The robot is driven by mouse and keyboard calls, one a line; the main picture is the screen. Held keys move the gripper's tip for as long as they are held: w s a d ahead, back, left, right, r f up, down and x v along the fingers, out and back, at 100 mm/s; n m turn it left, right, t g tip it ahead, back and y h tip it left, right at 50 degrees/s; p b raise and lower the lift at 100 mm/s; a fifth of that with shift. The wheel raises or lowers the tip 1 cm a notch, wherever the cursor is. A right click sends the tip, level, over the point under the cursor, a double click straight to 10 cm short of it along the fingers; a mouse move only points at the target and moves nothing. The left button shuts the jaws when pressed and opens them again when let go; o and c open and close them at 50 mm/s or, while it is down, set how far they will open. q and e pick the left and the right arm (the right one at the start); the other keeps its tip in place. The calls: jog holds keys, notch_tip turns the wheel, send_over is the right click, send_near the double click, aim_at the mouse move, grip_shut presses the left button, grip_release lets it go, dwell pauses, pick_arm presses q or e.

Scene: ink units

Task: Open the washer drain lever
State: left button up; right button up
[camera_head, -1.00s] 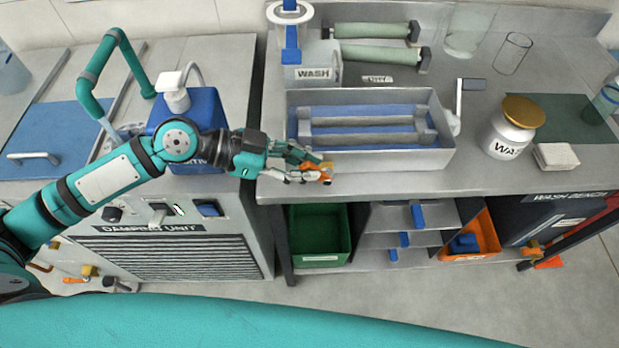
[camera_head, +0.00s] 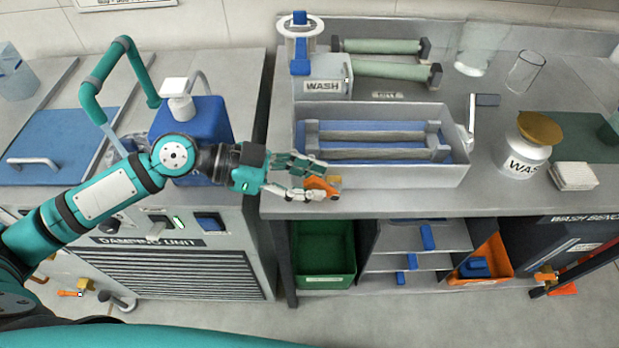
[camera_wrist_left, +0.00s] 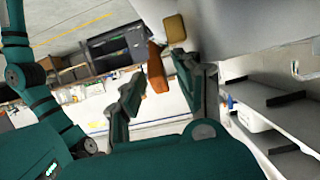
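The washer is a grey trough (camera_head: 385,181) with rollers in it, on the bench. Its drain lever (camera_head: 318,186) is a small orange handle on a brass fitting (camera_head: 335,182), low at the trough's front left corner. My left gripper (camera_head: 319,178) is at the lever with its fingers spread, partly covering it. In the left wrist view, the orange lever (camera_wrist_left: 157,68) hangs from the brass fitting (camera_wrist_left: 174,28), in the gap between the open fingertips (camera_wrist_left: 156,68). I cannot tell whether a finger touches it. My right gripper is not in view.
The bench's front edge (camera_head: 400,205) lies just below the lever. Under it are a green bin (camera_head: 323,281), shelves and an orange bin (camera_head: 481,274). Similar orange levers show at lower left (camera_head: 68,293) and lower right (camera_head: 562,290). The damping unit (camera_head: 180,268) stands left.

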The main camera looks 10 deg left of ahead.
pick_arm(q)
jog(key=v, duration=1.2)
jog(key=shift+f, duration=0.1)
dwell(0.4)
